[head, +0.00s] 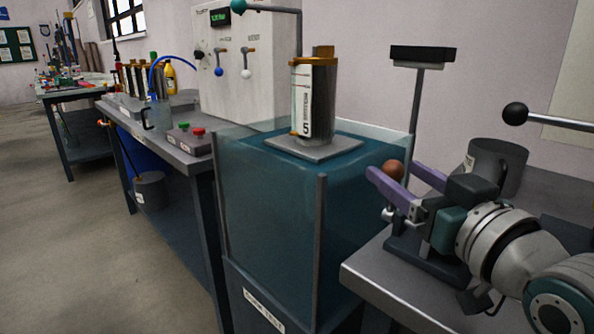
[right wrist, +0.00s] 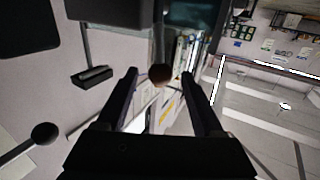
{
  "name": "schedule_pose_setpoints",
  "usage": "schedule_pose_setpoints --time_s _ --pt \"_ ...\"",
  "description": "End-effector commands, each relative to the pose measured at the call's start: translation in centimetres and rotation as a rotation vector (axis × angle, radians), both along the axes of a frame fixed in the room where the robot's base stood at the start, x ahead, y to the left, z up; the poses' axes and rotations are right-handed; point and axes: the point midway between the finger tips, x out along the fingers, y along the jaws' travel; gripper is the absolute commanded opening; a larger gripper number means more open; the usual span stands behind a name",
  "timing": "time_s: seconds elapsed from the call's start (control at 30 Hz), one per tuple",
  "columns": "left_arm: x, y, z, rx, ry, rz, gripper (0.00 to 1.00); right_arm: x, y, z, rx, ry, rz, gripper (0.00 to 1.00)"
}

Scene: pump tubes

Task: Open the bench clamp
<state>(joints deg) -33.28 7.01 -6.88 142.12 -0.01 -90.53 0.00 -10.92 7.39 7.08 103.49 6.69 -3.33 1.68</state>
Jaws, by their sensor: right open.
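My right gripper (head: 395,170) is open above the grey bench at the right, its two purple fingers pointing left. A brown ball knob (head: 393,169) shows between the fingertips with gaps on both sides; the right wrist view also shows this knob (right wrist: 160,75) between the open fingers (right wrist: 159,76). It looks like the handle end of the bench clamp. A dark base plate (head: 428,258) under the gripper seems to belong to the clamp. My gripper and wrist hide most of the clamp body, so its jaws cannot be made out. My left gripper is out of view.
A water tank (head: 265,215) stands left of the bench, with a labelled metal cylinder (head: 315,100) on a plate above it. A black-topped post (head: 422,54), a grey cup-like cylinder (head: 497,164) and a black-ball lever (head: 515,113) stand close around my right gripper.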

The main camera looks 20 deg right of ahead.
Motion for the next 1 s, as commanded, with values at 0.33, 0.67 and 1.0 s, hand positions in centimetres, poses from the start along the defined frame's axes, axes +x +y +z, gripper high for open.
schedule_pose_setpoints --time_s 0.33,0.67,1.0 --pt "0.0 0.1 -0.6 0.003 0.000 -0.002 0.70 2.4 -0.2 -0.1 0.000 0.001 0.001 0.69" --pt "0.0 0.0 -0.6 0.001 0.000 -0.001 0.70 2.3 -0.2 0.0 0.000 0.002 0.001 0.52" --pt "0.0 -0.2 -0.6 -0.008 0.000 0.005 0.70 2.3 -0.2 -0.1 0.000 0.002 0.001 0.14"
